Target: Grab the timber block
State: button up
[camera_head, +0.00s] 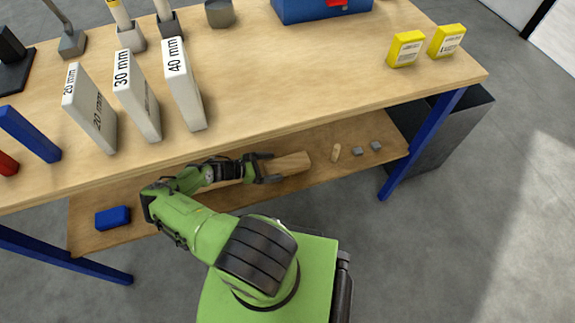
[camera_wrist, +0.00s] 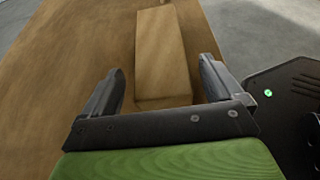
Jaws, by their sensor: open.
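The timber block (camera_head: 289,164) is a long light-brown wooden piece lying on the lower shelf of the workbench. In the wrist view the timber block (camera_wrist: 161,55) stretches away from me, with its near end close to my gripper. My gripper (camera_head: 266,167) is at the left end of the block in the head view. In the wrist view my gripper (camera_wrist: 162,75) is open, with one finger on each side of the block's near end. A gap shows between each finger and the block. I cannot tell how the fingertips' height compares with the block.
The lower shelf (camera_head: 220,198) lies under the workbench top (camera_head: 290,90), which overhangs my arm. A small wooden peg (camera_head: 336,152) and grey pieces (camera_head: 375,145) lie right of the block. A blue box (camera_head: 112,217) sits at left. A blue table leg (camera_head: 424,142) stands at right.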

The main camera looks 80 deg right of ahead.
aim_at(280, 167)
jog(key=x, duration=0.4)
jog(key=shift+f, duration=0.1)
jog(key=shift+a, duration=0.1)
jog(key=c, duration=1.2)
jog(key=shift+r, duration=0.2)
